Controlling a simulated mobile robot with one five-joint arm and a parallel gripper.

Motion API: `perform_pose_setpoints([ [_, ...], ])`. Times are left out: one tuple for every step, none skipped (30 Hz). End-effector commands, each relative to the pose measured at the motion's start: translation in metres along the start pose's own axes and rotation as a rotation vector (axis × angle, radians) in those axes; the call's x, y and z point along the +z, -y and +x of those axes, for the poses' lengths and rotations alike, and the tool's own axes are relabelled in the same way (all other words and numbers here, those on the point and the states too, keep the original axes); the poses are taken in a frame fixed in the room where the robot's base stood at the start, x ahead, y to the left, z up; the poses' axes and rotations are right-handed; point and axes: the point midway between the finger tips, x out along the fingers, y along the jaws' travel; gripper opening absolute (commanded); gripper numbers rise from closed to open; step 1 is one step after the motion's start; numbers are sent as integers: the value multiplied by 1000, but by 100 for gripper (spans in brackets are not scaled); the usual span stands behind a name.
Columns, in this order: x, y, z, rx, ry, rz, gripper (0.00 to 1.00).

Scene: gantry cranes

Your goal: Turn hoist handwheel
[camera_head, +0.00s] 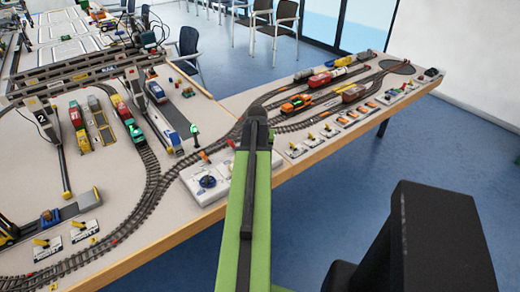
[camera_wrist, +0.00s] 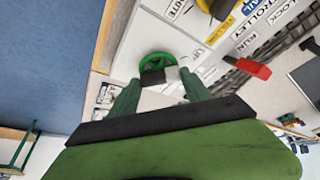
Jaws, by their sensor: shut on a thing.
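A green handwheel (camera_wrist: 158,58) shows in the wrist view, on a white panel (camera_wrist: 135,50). My gripper (camera_wrist: 162,82) has its two dark green fingers at the near side of this wheel, one on each side of a small dark and white part. It is shut on the wheel, though the exact contact is partly hidden by the fingers. In the head view my green arm reaches over the right part of a white control box (camera_head: 222,165) and hides the gripper and the green wheel. A blue handwheel (camera_head: 207,182) shows on that box, left of my arm.
In the wrist view a red lever (camera_wrist: 255,68) and a yellow part (camera_wrist: 220,8) stand to the right. In the head view, model tracks with an orange locomotive (camera_head: 296,103) lie beyond my arm. A gantry crane (camera_head: 75,75) stands left. Blue floor is open at right.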

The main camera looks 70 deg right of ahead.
Motion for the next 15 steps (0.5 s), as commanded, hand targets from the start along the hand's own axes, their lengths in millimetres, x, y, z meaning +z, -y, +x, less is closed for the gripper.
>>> perform_pose_setpoints([
  [-3,1,0,-13,-10,-19,16],
  [-3,1,0,-18,-10,-33,16],
  [-4,1,0,-24,-10,-49,16],
  [-4,1,0,-29,-10,-59,16],
  [-4,1,0,-33,-10,-69,16],
  [-4,1,0,-38,-10,-80,16],
  [-4,1,0,-42,-10,-88,16],
  [-4,1,0,-44,-10,-95,16],
  [-4,1,0,-47,-10,-102,16],
  [-4,1,0,-49,-10,-107,16],
  [-4,2,0,-51,-10,-111,16],
  [-4,2,0,-53,-10,-116,16],
  [-4,2,0,-54,-10,-119,16],
  [-4,2,0,-55,-10,-120,16],
  [-4,2,0,-56,-10,-122,16],
])
